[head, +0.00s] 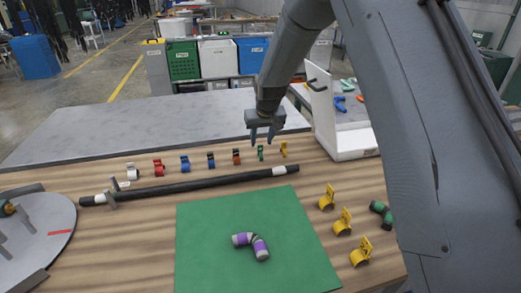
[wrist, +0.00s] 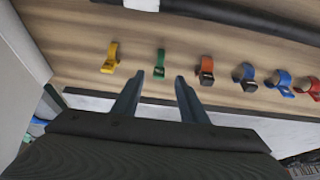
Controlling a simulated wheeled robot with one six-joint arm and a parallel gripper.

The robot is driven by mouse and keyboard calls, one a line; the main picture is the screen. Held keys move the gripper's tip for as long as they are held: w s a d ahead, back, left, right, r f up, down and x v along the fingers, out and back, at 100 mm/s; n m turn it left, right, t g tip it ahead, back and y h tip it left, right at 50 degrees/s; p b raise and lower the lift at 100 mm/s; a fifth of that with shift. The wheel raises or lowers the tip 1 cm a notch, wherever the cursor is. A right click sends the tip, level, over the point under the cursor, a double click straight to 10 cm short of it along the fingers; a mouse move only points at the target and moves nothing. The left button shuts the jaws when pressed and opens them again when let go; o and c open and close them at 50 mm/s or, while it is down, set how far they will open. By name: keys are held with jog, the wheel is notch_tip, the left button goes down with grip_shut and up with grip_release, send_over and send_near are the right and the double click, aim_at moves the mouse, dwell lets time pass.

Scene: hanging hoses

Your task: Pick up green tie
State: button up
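The green tie (head: 261,153) stands on the wooden table in the row of small coloured ties behind the black hose. It also shows in the wrist view (wrist: 159,64), just beyond my fingertips and roughly centred between them. My gripper (head: 262,138) is open and empty, with its two fingers apart in the wrist view (wrist: 156,84). It is above and close to the green tie, not touching it as far as I can see. An orange tie (wrist: 206,70) is on one side of the green tie and a yellow tie (wrist: 111,58) on the other.
A black hose (head: 195,185) with white bands lies in front of the row. Red (head: 159,168) and blue (head: 185,163) ties stand further left. A green mat (head: 215,235) holds a purple-banded elbow (head: 251,245). Yellow clips (head: 342,222) are at right, near a white bin (head: 325,120).

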aim_at(260, 146)
jog(key=shift+w+p+x, duration=0.15)
jog(key=shift+p+x, duration=0.4)
jog(key=shift+x, duration=0.9)
jog(key=shift+w+p+x, duration=0.2)
jog(key=shift+p+x, duration=0.3)
jog(key=shift+x, duration=0.9)
jog(key=shift+r, duration=0.15)
grip_shut()
jog(key=shift+r, duration=0.15)
notch_tip(260, 146, up, 10)
jog(key=b, duration=0.2)
jog(key=shift+b, duration=0.4)
jog(key=c, duration=0.7)
grip_release()
grip_shut()
